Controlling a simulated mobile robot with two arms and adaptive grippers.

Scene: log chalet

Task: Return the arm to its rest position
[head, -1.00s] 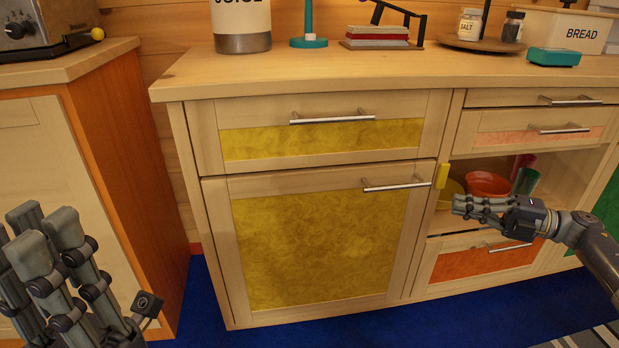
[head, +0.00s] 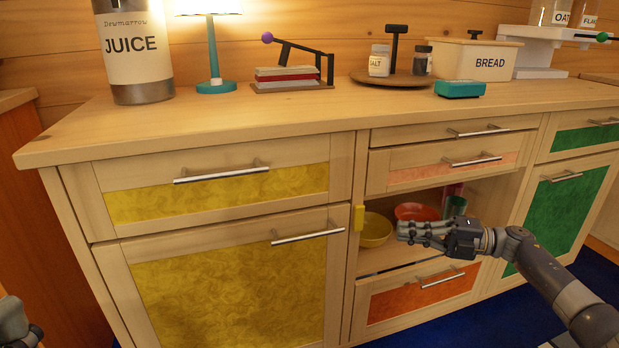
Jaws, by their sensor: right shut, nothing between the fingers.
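My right gripper (head: 412,232) is shut and empty. It is held in front of the open shelf in the cabinet, its fingers pointing left. Behind the fingers, on the shelf, are a yellow bowl (head: 376,230), a red-orange bowl (head: 416,211) and a green cup (head: 454,206); the gripper partly hides the bowls. I cannot tell whether it touches anything. Of my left gripper (head: 14,326) only a small dark part shows at the lower left edge, so its state cannot be seen.
The wooden counter (head: 200,124) carries a juice container (head: 138,70), a lamp (head: 215,84), a salt jar (head: 379,62) and a bread box (head: 483,60). Below are a closed yellow door (head: 225,275), closed drawers and a closed green door (head: 562,205). Blue floor (head: 598,268) shows at right.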

